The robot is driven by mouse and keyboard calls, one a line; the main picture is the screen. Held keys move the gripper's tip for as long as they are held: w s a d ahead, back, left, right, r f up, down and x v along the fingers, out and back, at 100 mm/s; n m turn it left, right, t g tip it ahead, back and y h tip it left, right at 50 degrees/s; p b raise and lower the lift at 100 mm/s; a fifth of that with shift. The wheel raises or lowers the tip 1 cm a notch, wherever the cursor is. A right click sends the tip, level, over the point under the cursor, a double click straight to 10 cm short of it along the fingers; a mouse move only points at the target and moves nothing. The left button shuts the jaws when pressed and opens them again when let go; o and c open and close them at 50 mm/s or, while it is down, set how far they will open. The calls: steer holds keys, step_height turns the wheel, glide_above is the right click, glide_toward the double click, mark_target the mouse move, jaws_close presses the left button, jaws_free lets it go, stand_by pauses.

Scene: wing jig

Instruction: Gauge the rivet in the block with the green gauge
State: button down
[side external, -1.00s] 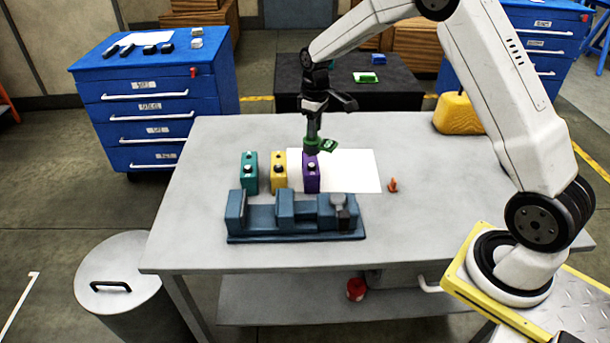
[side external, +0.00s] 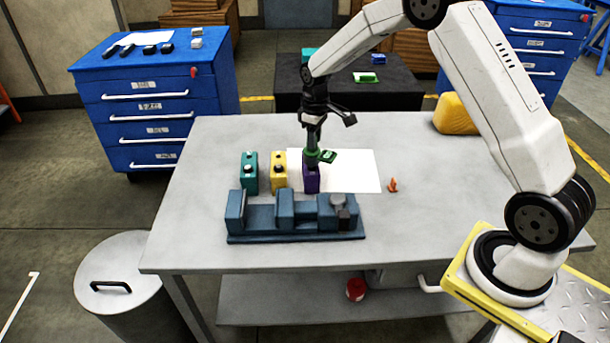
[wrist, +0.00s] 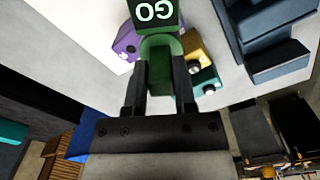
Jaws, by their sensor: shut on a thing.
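My gripper (side external: 313,145) is shut on the green gauge (side external: 328,156), just above the purple block (side external: 311,181). In the wrist view the gauge (wrist: 155,50) sits between my two fingers (wrist: 159,88), with a dark plate end marked GO. The purple block (wrist: 126,44) shows partly behind it. The gauge hides the top of the purple block, so I cannot tell whether it touches a rivet. A yellow block (side external: 280,175) and a teal block (side external: 249,174) stand to the left, each with a rivet head on top.
A blue clamp fixture (side external: 295,218) stands in front of the blocks. A white sheet (side external: 355,172) lies behind and to the right, with a small orange piece (side external: 393,185) beside it. A yellow object (side external: 455,114) sits at the back right.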

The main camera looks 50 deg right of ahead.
steer(key=shift+f, duration=0.8)
steer(key=shift+f, duration=0.35)
steer(key=shift+f, duration=0.2)
steer(key=shift+r, duration=0.15)
stand_by(1.0)
steer(key=shift+r, duration=2.4)
